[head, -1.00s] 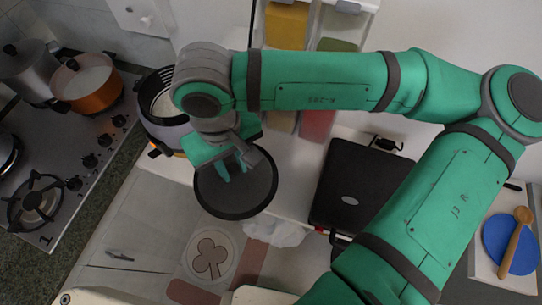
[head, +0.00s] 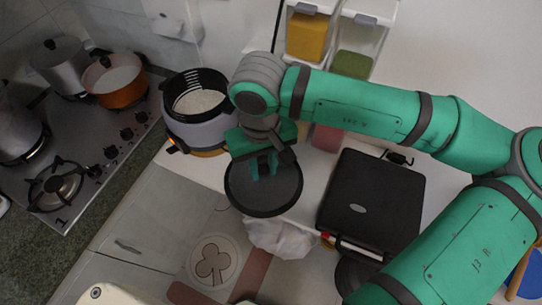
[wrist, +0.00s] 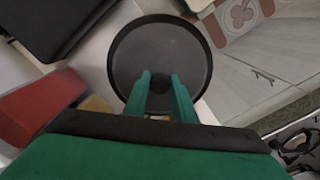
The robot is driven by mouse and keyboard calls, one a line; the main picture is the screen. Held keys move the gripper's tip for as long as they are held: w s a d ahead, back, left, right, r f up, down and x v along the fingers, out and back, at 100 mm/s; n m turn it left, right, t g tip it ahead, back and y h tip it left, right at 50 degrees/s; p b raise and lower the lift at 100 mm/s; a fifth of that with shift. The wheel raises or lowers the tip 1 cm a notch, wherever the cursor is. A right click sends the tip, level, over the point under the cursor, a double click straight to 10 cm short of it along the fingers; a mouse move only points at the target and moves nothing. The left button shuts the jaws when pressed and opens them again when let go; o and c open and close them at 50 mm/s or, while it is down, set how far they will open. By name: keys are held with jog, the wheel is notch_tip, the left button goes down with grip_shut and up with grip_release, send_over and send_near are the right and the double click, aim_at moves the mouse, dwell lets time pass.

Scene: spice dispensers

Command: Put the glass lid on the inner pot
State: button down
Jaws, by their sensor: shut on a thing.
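The glass lid (head: 280,192) is a round dark disc with a black rim. My gripper (head: 264,170) is shut on its knob and holds it above the front edge of the counter. In the wrist view the lid (wrist: 160,50) lies beyond the two green fingers (wrist: 161,88), which close around the dark knob. The inner pot (head: 201,98) has a black rim and pale contents, and sits in a grey rice cooker (head: 192,132). It is open on top. The lid is to the right of and nearer than the pot, apart from it.
A black grill press (head: 372,200) stands on the counter to the right. Spice dispensers (head: 310,35) are mounted behind my arm. An orange pot (head: 122,92) and the gas stove (head: 75,150) are at left. A crumpled white bag (head: 280,238) lies below the lid.

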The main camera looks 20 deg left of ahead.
jog(key=w+a+f, duration=0.1)
jog(key=w+f, duration=0.1)
jog(key=w+a+f, duration=0.1)
jog(key=w+f, duration=0.1)
jog(key=w+a+f, duration=0.1)
jog(key=w+f, duration=0.1)
jog(key=w, duration=0.1)
jog(key=shift+a+f, duration=0.1)
jog(key=shift+f, duration=0.1)
jog(key=shift+w+f, duration=0.45)
jog(key=shift+f, duration=0.1)
jog(key=shift+w+f, duration=0.15)
jog(key=shift+f, duration=0.7)
jog(key=shift+w+f, duration=0.1)
jog(key=shift+f, duration=0.75)
jog(key=shift+a+f, duration=0.1)
jog(key=shift+f, duration=0.05)
jog(key=c, duration=1.5)
grip_release()
jog(key=shift+s+a, duration=0.1)
jog(key=shift+s, duration=0.05)
